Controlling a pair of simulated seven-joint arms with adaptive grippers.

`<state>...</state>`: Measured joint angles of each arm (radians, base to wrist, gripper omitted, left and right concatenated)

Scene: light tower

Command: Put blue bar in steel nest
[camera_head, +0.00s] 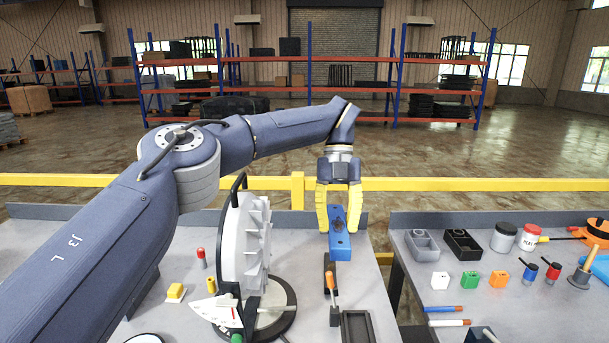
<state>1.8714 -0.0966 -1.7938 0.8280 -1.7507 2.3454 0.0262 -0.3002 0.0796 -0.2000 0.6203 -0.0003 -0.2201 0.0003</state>
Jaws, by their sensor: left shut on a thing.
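My left gripper (338,222), with yellow fingers pointing down, is shut on the blue bar (340,244). The bar is held at the back of the left table, its near end toward me. It appears to be above the black stand with an orange-handled tool (330,283). A dark rectangular tray (343,327), open at the top, lies nearer on the table; it may be the steel nest, but I cannot tell for certain. My right gripper is not in view.
A tall white finned light part (245,245) stands left of the bar on a round black base. The right table (450,260) holds grey and black bins, jars, coloured blocks and markers.

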